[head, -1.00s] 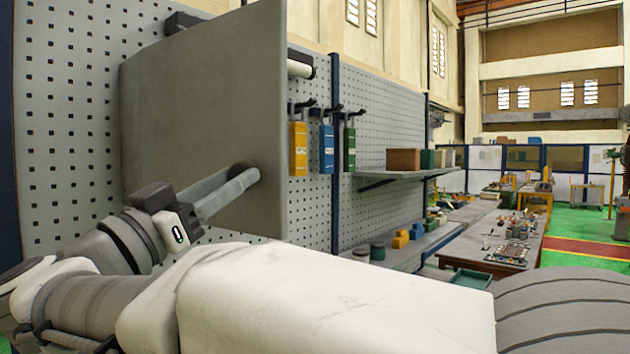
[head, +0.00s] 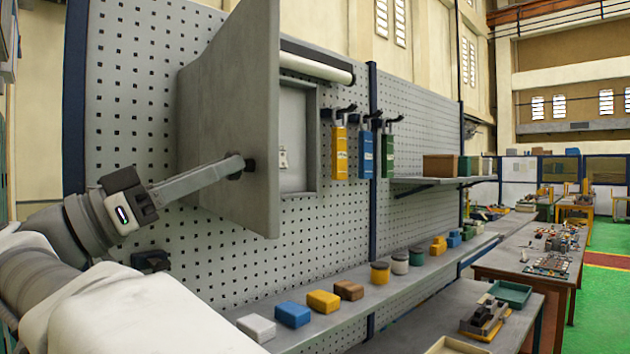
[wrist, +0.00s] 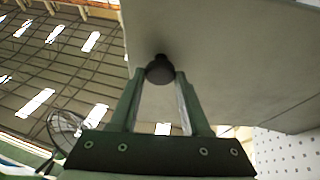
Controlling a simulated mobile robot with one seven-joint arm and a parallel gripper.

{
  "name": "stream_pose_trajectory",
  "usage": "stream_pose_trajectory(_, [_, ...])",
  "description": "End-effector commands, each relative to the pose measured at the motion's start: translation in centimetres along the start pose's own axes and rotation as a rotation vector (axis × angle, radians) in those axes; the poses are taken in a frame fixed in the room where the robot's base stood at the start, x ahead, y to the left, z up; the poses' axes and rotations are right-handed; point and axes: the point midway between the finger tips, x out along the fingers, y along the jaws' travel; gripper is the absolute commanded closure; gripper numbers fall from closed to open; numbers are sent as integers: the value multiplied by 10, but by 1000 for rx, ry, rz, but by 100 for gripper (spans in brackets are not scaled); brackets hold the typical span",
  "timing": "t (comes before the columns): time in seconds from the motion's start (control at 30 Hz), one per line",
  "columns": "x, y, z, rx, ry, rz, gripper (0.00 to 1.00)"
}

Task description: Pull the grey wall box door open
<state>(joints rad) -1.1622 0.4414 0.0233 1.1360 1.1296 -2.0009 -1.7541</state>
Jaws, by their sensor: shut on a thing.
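The grey wall box door (head: 225,110) stands swung out from the perforated wall panel, at a wide angle to it. The box's recessed inside (head: 298,137) shows to the right of the door, with a small light fitting in it. My gripper (head: 246,165) is at the dark round knob on the door's face. In the wrist view my two fingers are closed on the knob (wrist: 160,70), and the door (wrist: 225,60) fills the upper right. The door's hinge is not clearly visible.
Yellow, blue and green tools (head: 339,152) hang right of the box. Below, a ledge (head: 330,328) holds several small coloured boxes and jars. A shelf (head: 420,180) with boxes juts out further right. A workbench (head: 510,262) stands at the right, beside a green floor.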

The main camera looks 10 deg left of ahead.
Motion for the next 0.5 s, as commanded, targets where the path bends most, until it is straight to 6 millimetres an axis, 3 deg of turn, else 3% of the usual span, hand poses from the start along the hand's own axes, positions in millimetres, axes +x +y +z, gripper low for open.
stream_pose_trajectory(0.5, [-15,-4,-8,-21,2,56,100])
